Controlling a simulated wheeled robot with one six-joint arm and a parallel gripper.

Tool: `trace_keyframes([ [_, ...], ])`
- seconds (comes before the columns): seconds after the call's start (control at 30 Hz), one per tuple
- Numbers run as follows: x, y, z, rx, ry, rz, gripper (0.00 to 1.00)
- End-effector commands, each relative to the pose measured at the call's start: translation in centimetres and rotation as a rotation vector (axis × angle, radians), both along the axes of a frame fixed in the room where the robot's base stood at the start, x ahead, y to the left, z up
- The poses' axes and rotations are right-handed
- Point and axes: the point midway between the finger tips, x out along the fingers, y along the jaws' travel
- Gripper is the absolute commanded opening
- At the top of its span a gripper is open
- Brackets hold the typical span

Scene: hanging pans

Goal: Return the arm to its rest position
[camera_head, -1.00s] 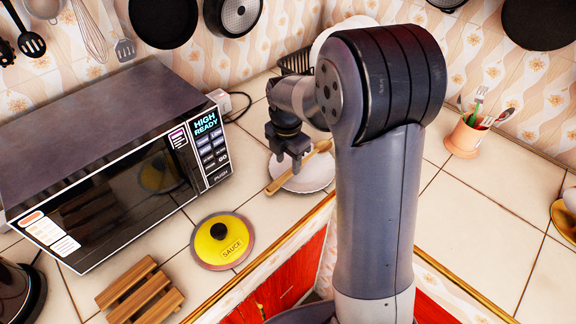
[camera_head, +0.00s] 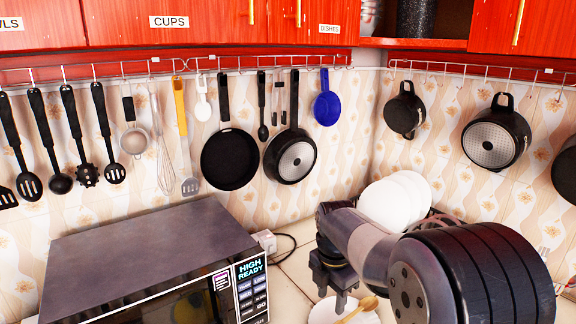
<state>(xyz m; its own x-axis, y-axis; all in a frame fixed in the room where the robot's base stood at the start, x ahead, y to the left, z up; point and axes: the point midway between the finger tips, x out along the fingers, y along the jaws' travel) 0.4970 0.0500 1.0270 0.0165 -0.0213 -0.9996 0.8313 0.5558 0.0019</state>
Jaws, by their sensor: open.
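My gripper (camera_head: 335,294) points down over the counter to the right of the microwave, with its two fingers apart and nothing between them. It is above a white plate or bowl (camera_head: 322,314), which is cut off by the bottom edge. A wooden spoon (camera_head: 366,305) lies across that dish. My arm (camera_head: 470,280) fills the lower right and hides part of the counter.
A microwave (camera_head: 150,255) stands at lower left. Pans (camera_head: 230,158) and utensils hang from rails on both walls. White plates (camera_head: 392,203) stand upright in a rack behind my arm. Red cabinets (camera_head: 190,22) run along the top.

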Motion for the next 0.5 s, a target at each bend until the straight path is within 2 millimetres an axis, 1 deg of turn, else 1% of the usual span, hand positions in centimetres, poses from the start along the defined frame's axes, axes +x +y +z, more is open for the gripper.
trace_keyframes([
  [0.17,-0.1,-0.1,-2.8,-0.001,0.007,0.000,0.44],
  [0.5,0.0,-0.3,-9.6,-0.001,0.007,0.000,0.44],
])
